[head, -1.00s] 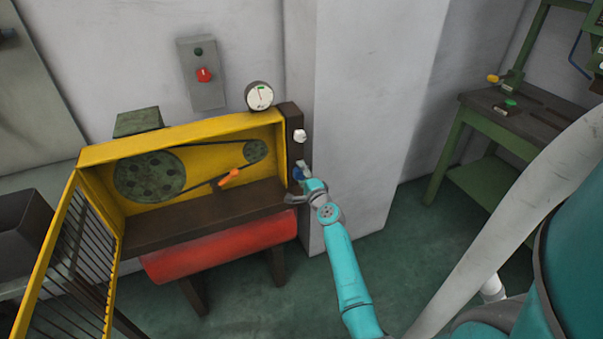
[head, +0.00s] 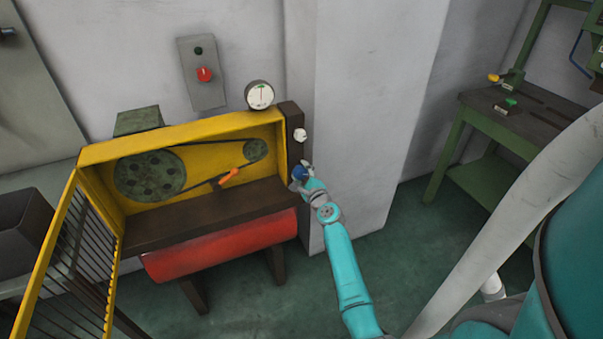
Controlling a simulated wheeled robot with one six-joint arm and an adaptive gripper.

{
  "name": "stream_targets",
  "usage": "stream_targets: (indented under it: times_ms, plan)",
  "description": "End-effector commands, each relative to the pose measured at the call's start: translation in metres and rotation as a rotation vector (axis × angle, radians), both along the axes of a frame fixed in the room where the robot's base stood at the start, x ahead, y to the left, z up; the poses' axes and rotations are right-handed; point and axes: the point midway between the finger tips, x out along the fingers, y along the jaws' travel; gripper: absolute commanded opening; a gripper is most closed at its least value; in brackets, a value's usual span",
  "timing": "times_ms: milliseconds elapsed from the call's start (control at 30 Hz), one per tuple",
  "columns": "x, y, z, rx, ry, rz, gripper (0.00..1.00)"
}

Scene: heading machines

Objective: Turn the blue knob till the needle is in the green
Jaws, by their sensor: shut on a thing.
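The blue knob (head: 298,172) sits on the dark post at the right end of the yellow machine housing, below a white knob (head: 300,135). My gripper (head: 301,176) is shut on the blue knob, its fingers at the sides of it; they partly cover it. The round white gauge (head: 260,95) stands on top of the housing near its right end. Its needle points almost straight up. The gauge is too small to tell surely whether the needle lies in the green.
The yellow housing (head: 200,133) holds a belt, green pulleys and an orange-handled tool (head: 229,177). Its barred door (head: 73,265) hangs open at left. A grey box with a red switch (head: 204,74) is on the wall. A green workbench (head: 520,115) stands at right.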

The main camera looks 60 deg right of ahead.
Motion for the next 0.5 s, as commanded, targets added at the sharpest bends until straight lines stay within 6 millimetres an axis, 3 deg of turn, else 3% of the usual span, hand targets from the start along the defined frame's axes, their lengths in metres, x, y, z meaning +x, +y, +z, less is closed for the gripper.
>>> stream_targets:
  times_ms: [333, 367, 433, 500]
  plan:
    - [0.0001, 0.0002, -0.0005, 0.001, 0.0, 0.001, 0.2]
    - [0.0001, 0.0002, -0.0005, 0.001, 0.0, 0.001, 0.6]
    - [0.0001, 0.0002, -0.0005, 0.001, 0.0, 0.001, 0.77]
    - [0.0001, 0.0001, -0.0004, 0.001, 0.0, 0.001, 0.81]
